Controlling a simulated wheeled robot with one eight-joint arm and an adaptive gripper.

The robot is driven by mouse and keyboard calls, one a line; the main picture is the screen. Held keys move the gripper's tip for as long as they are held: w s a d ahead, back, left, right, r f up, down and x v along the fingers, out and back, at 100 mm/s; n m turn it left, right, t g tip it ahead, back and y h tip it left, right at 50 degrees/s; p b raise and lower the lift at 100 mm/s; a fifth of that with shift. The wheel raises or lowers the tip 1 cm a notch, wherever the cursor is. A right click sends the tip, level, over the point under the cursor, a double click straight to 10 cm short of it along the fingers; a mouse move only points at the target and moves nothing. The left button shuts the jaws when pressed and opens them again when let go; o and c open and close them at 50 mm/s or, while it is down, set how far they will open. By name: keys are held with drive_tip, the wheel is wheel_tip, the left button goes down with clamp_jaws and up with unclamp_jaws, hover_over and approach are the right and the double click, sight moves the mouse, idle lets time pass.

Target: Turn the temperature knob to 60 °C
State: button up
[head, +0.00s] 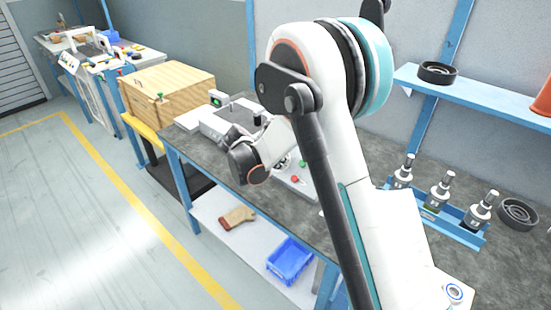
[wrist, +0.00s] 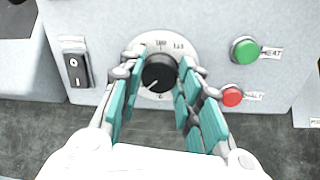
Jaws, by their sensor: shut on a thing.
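The temperature knob (wrist: 160,74) is a round black knob with a white pointer line, on a pale dial plate with scale marks, on the grey panel in the wrist view. The pointer aims to the lower left. My gripper (wrist: 160,85) is shut on the knob, with a teal-padded finger on each side of it. Most of the dial numbers are too small or hidden to read. In the head view my arm hides the knob, and the grey machine (head: 215,122) shows only in part behind my wrist.
A green button (wrist: 245,50) marked HEAT and a red button (wrist: 232,96) sit right of the knob. A black rocker switch (wrist: 75,68) is on the left. A wooden box (head: 165,90) stands beyond the bench, and a blue tool rack (head: 440,222) stands at its right.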

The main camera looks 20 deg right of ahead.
drive_tip(key=o, duration=1)
drive_tip(key=shift+o, duration=0.2)
drive_tip(key=v, duration=1.2)
